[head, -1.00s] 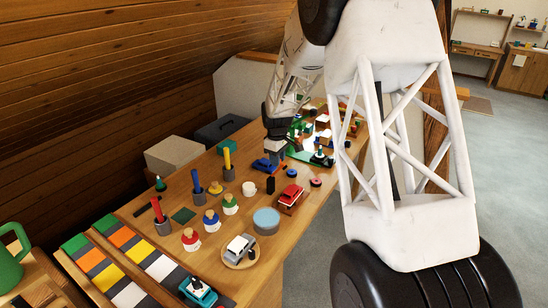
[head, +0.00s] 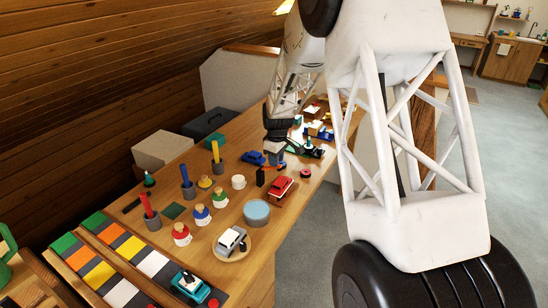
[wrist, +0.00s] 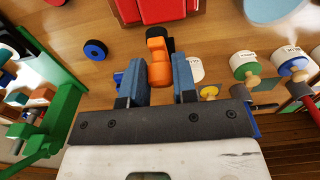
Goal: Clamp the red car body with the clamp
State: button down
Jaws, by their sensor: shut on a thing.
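The red car body (head: 281,186) sits on a wooden base on the bench. In the wrist view its red side (wrist: 160,8) shows at the top edge, cut off. My gripper (head: 274,160) is above the bench, just beyond the red car body in the head view. In the wrist view my gripper (wrist: 158,80) has its two blue-grey fingers shut on the orange clamp (wrist: 158,62). The clamp's lower part is hidden between the fingers.
A round light-blue tin (head: 256,213) stands in front. Peg figures and a green frame (wrist: 62,115) are nearby.

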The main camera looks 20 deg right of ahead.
jog(key=shift+f, duration=0.1)
jog(key=c, duration=0.9)
grip_release()
jog(key=shift+s+d+r, duration=0.1)
jog(key=shift+r, duration=3.85)
